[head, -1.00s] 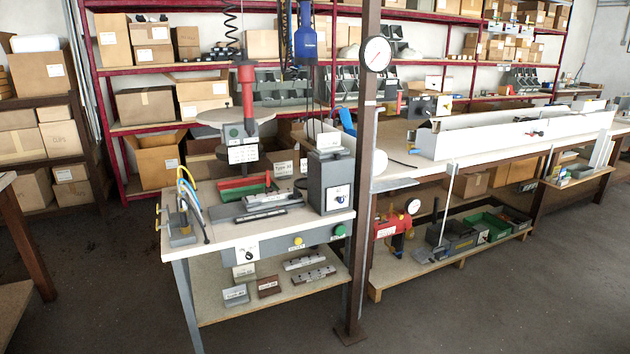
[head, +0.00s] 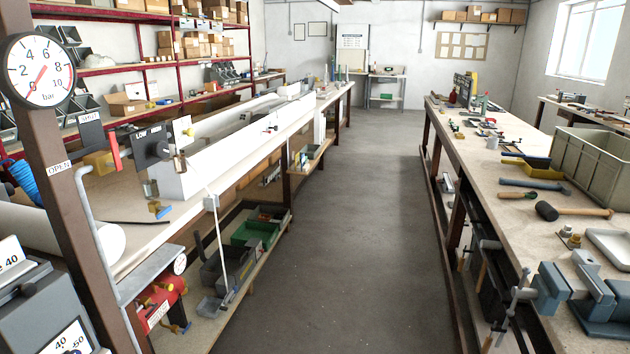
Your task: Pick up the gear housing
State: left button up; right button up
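I cannot make out a gear housing for certain in the head view. Neither of my grippers is in view. The right workbench (head: 520,212) carries many tools and small parts, some too small to name. The left bench (head: 150,238) carries a long white profile machine (head: 225,140).
A clear concrete aisle (head: 345,190) runs between the benches to the back wall. A grey vise (head: 590,290), a mallet (head: 580,211) and a grey crate (head: 597,165) are on the right bench. A steel post with a pressure gauge (head: 38,70) stands close at left.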

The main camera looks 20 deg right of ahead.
aim_at(581, 257)
jog(key=i+l+z, duration=0.2)
jog(key=i+z, duration=0.15)
jog(key=z, duration=0.15)
jog(key=i+z, duration=0.35)
jog(key=z, duration=0.15)
jog(key=i+j+z, duration=0.1)
jog(key=i+z, duration=0.35)
jog(key=i+j+z, duration=0.2)
jog(key=z, duration=0.3)
jog(key=i+j+z, duration=0.35)
jog(key=z, duration=0.15)
